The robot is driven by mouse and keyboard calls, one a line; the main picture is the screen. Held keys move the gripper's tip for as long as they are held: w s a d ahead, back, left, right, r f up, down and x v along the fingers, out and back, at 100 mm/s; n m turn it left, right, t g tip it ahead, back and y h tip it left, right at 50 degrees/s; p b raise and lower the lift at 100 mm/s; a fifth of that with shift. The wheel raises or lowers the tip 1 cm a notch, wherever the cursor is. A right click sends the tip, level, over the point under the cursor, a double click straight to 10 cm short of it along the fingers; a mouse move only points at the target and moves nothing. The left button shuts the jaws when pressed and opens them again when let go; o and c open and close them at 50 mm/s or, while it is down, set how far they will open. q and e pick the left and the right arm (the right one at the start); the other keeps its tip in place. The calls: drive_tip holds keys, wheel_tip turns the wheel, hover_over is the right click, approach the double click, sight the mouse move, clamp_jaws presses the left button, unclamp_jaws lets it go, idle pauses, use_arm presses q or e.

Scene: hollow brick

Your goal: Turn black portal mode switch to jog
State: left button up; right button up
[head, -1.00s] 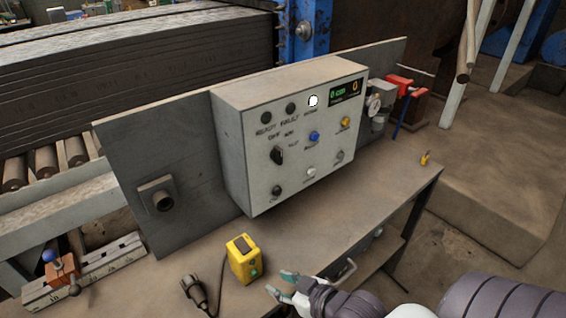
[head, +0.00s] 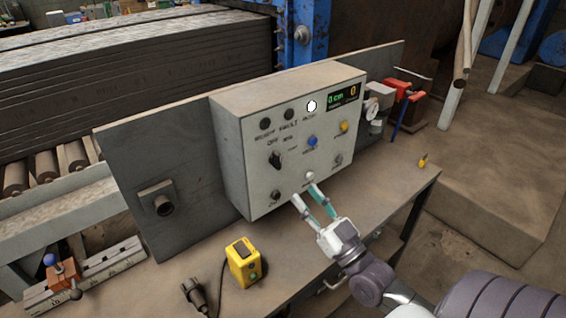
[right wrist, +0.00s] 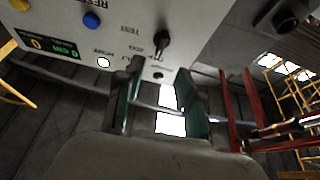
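The black mode switch (head: 275,160) is on the left half of the grey control box's front face, below two dark lamps. It also shows near the top middle of the right wrist view (right wrist: 162,42), where the box is upside down. Its exact pointer setting is too small to tell. My right gripper (head: 305,194) is open and empty, in front of the lower part of the box, below and right of the switch. Its two fingers (right wrist: 157,75) stand apart in the right wrist view, with the switch beyond the gap. My left gripper is not in view.
The box face (head: 258,185) also carries a blue button (head: 312,141), a yellow button (head: 344,127), a lit white lamp (head: 311,106) and a display (head: 343,96). A yellow pendant (head: 243,262) and a black plug (head: 193,294) lie on the bench. A red clamp (head: 397,88) is at right.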

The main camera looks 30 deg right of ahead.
sight(280, 163)
drive_tip(key=p+x, duration=0.2)
drive_tip(key=x, duration=0.6)
drive_tip(key=shift+w+r, duration=0.1)
drive_tip(key=shift+w, duration=0.05)
drive_tip(key=shift+w+a+r, duration=0.1)
drive_tip(key=shift+w, duration=0.55)
drive_tip(key=shift+c, duration=0.3)
clamp_jaws()
